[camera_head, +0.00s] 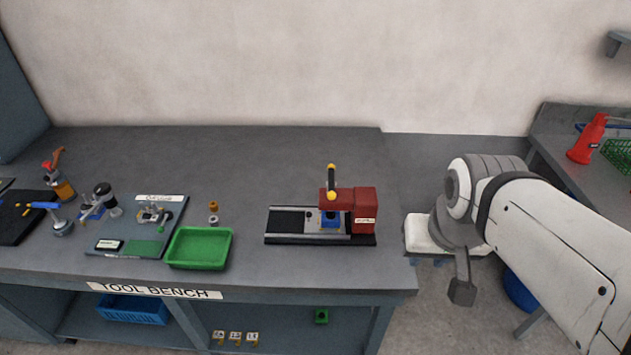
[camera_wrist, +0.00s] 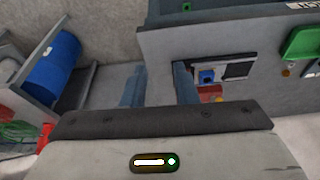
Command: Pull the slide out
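A small press with a red head (camera_head: 365,208) stands on the right part of the bench. Its grey slide (camera_head: 312,219) lies on a dark rail base (camera_head: 286,240) running left of the head. A blue block (camera_head: 330,221) sits on the slide, partly under the red head. The press also shows in the wrist view (camera_wrist: 217,92), turned around and partly covered by a finger. My gripper (camera_wrist: 160,86) is open and empty, its two fingers apart.
A green tray (camera_head: 199,264) and a grey board (camera_head: 116,243) with small parts lie left of the press. A second bench (camera_head: 573,140) with a red bottle (camera_head: 587,139) is at the right. The bench between tray and press is free.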

